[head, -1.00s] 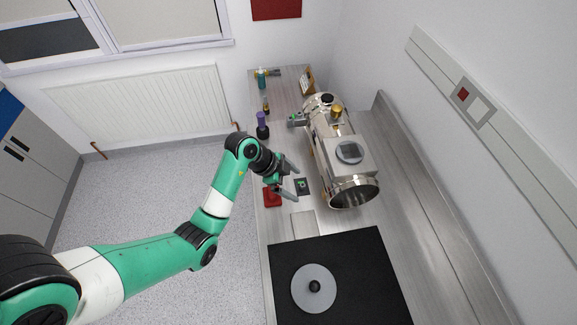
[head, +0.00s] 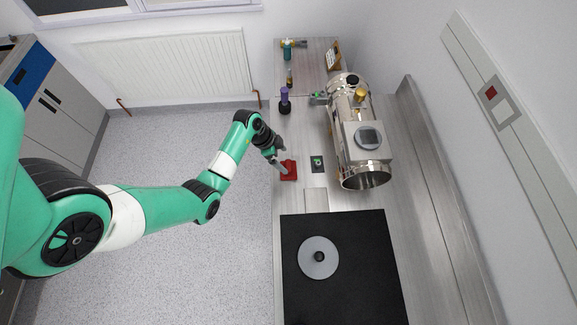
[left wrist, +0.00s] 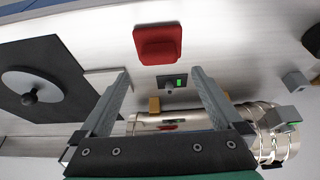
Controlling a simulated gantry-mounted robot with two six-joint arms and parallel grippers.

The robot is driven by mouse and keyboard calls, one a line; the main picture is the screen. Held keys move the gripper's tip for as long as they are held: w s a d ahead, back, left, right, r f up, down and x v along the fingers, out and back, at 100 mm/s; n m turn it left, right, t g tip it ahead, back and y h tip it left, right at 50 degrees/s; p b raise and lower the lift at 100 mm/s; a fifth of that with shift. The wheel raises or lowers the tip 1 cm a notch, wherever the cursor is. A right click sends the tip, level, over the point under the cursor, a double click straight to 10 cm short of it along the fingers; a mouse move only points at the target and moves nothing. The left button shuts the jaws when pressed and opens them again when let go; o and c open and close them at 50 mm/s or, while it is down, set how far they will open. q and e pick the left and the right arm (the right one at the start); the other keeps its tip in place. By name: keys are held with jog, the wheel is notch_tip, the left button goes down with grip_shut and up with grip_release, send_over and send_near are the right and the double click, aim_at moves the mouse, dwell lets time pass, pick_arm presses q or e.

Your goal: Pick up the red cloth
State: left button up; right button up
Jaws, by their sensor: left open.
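The red cloth (head: 289,170) lies folded on the steel bench near its left edge in the head view. In the left wrist view the red cloth (left wrist: 158,43) lies beyond the fingertips, a little above the gap between them. My right gripper is not in view.
A small dark plate with a green light (head: 317,164) lies right of the cloth. The shiny metal chamber (head: 360,140) stands farther right. A black mat (head: 380,260) with a grey disc (head: 318,258) lies in front. A purple-topped bottle (head: 284,100) stands behind the cloth.

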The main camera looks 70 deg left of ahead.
aim_at(289, 165)
pick_arm(q)
jog(key=b+x, duration=0.2)
jog(key=x, duration=0.3)
jog(key=shift+s+f, duration=0.15)
jog(key=shift+f, duration=0.05)
jog(key=shift+r, duration=0.1)
jog(key=c, duration=1.3)
jog(key=shift+r, duration=0.45)
notch_tip(289, 165, up, 3)
jog(key=shift+f+p, duration=0.15)
jog(key=shift+p, duration=0.7)
jog(key=s+d+r+p, duration=0.4)
jog(key=s+d+r, duration=0.2)
jog(key=d+r, duration=0.3)
jog(key=d, duration=0.3)
jog(key=shift+d+r, duration=0.2)
jog(key=shift+d, duration=0.15)
